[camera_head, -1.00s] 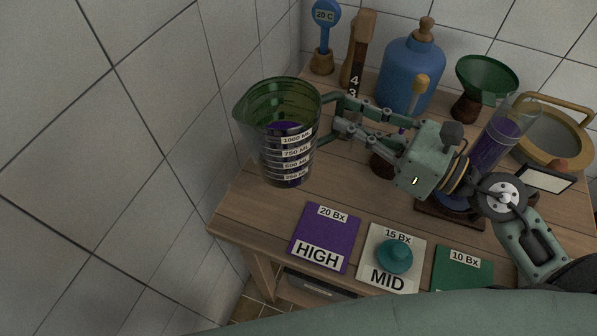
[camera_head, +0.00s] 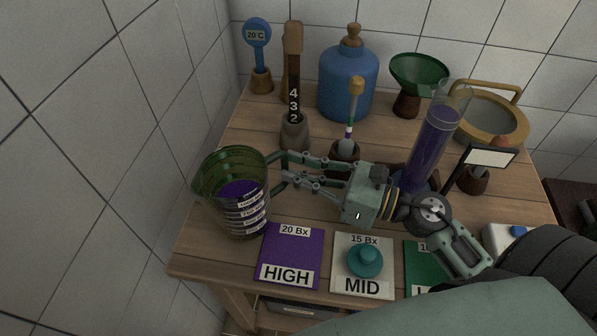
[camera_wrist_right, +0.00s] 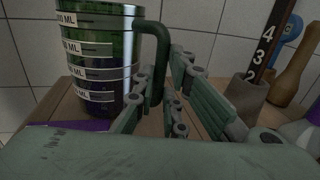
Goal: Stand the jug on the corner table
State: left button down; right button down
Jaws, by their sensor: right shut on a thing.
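The jug (camera_head: 238,205) is a green see-through measuring jug with white volume labels and purple liquid inside. It is upright at the left end of the wooden corner table (camera_head: 200,252). I cannot tell whether its base touches the wood. My right gripper (camera_head: 273,170) reaches in from the right and is shut on the jug's handle. In the right wrist view the jug (camera_wrist_right: 98,50) fills the upper left, with the green handle (camera_wrist_right: 155,50) at the fingers (camera_wrist_right: 165,90). My left gripper is not in view.
A blue bottle (camera_head: 347,85), a green funnel (camera_head: 420,75) and a purple-filled cylinder (camera_head: 432,140) stand behind. Tiled wall stands left.

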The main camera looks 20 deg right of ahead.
jog(key=shift+r, duration=0.15)
jog(key=shift+f+b, duration=0.25)
jog(key=shift+b, duration=0.05)
jog(key=c, duration=1.8)
grip_release()
jog(key=shift+f, duration=0.1)
jog(key=shift+r+p, duration=0.4)
jog(key=b+v, duration=0.1)
jog(key=v, duration=0.1)
jog(key=b+v, duration=0.1)
jog(key=v, duration=0.1)
jog(key=b+v, duration=0.1)
jog(key=v, duration=0.1)
jog(key=shift+f, duration=0.3)
jog(key=shift+v, duration=0.8)
jog(key=shift+r, duration=0.2)
